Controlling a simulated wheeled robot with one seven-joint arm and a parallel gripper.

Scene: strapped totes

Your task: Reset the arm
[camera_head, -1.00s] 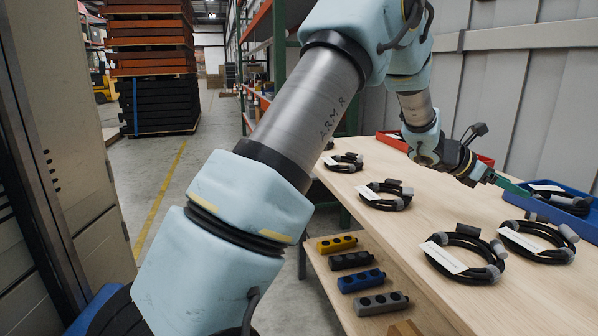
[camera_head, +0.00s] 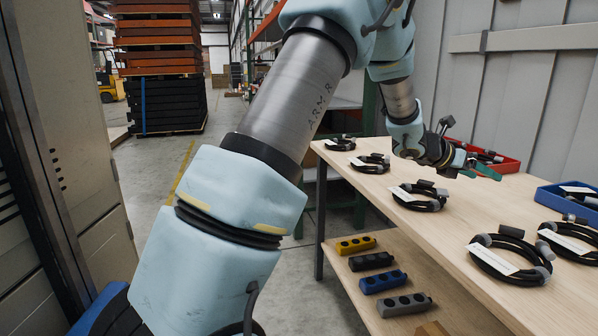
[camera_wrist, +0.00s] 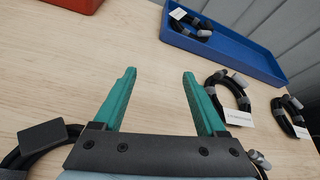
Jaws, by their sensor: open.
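My gripper (camera_head: 484,171) is at the end of my outstretched arm, above the wooden table (camera_head: 452,222). Its two green fingers are spread apart with nothing between them, as the wrist view (camera_wrist: 159,76) shows from above. Bare tabletop lies beneath the fingers in that view. In the head view, the gripper overlaps the front of the red tote (camera_head: 508,166) and is left of the blue tote (camera_head: 556,206). The wrist view has the blue tote (camera_wrist: 238,57) beyond the fingers and a corner of the red tote (camera_wrist: 75,3) at upper left.
Several tagged black cable coils lie on the table, including one (camera_head: 509,259) at front right. A coil (camera_wrist: 231,97) shows just right of the fingers. Yellow (camera_head: 355,245), black, blue and grey blocks sit on the lower shelf. A grey cabinet (camera_head: 62,130) stands close at left; floor beyond is open.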

